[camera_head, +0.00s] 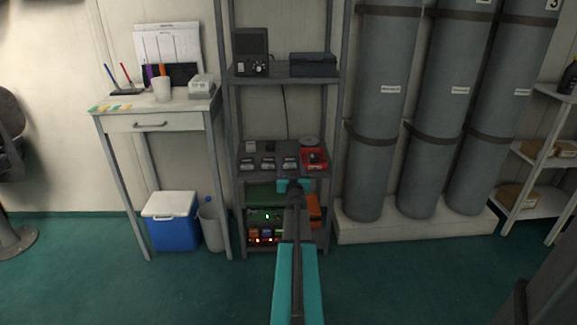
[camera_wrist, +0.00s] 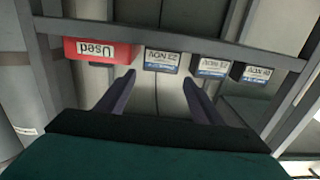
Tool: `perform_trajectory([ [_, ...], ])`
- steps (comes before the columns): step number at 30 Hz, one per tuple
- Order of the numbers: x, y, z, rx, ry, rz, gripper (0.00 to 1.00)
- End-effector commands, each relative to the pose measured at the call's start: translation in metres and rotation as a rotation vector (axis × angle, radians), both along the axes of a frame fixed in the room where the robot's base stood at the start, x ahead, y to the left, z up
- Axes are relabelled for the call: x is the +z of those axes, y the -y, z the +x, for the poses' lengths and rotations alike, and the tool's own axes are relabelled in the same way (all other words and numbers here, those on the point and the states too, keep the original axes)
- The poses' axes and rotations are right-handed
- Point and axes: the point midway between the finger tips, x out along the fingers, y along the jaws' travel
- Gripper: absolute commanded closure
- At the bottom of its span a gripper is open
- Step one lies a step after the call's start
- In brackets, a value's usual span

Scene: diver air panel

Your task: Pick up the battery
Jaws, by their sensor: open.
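Three small dark batteries with pale and blue labels sit in a row on the middle shelf, the left one (camera_head: 249,163), the middle one (camera_head: 268,163) and the right one (camera_head: 289,163). My gripper (camera_wrist: 158,82) is open and empty. Its fingers point at the shelf edge, with the battery nearest the bin between them in the picture, apart from it.
Rack posts (camera_head: 335,120) flank the shelf. Lit equipment (camera_head: 264,217) fills the level below. Grey cylinders (camera_head: 380,110) stand to the right.

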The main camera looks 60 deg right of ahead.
Motion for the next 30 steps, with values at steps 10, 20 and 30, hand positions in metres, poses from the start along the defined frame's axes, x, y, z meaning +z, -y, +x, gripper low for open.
perform_trajectory([
  [10, -0.003, 0.019, 0.013, 0.000, 0.000, -0.001, 0.39],
  [20, -0.002, 0.040, 0.028, 0.000, -0.001, -0.001, 0.39],
  [30, -0.001, 0.042, 0.030, 0.000, 0.000, 0.000, 0.39],
])
